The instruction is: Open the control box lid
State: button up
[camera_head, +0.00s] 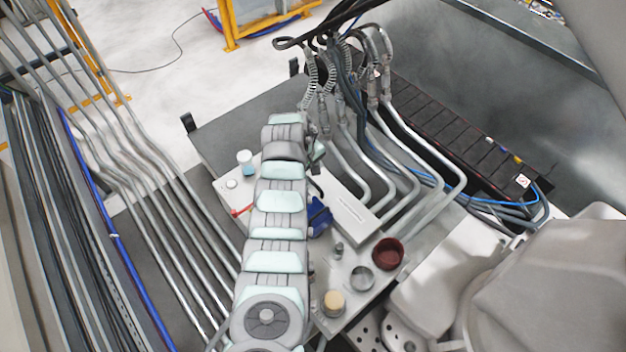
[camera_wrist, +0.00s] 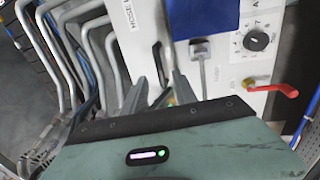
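The control box is not marked clearly. A long white box (camera_head: 345,212) with printed lettering lies on the grey panel in the head view and is probably it. I cannot make out a separate lid seam or hinge. My gripper (camera_wrist: 158,84) points at the panel between the white box and the switch plate. Its two fingers are apart with a gap between them, and I see nothing held. Whether a fingertip touches the box is unclear. In the head view my arm hides the fingers.
A blue part (camera_head: 318,217) sits beside the white box. A black rotary knob (camera_wrist: 257,40) and a red lever (camera_wrist: 272,87) are on the switch plate. Metal pipes (camera_head: 408,180) run close along the box. A dark red cup (camera_head: 388,253) stands at the panel's near end.

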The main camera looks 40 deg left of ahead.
aim_at(314, 183)
jog(key=shift+w+a+f+b, duration=0.15)
jog(key=shift+f+b, duration=0.1)
jog(key=shift+f, duration=0.45)
jog(key=shift+w+d+f+b, duration=0.1)
jog(key=shift+w+f+b, duration=0.15)
jog(key=shift+f, duration=0.45)
jog(key=shift+w+a+f+b, duration=0.1)
jog(key=shift+f+b, duration=0.2)
jog(key=shift+f, duration=0.7)
grip_shut()
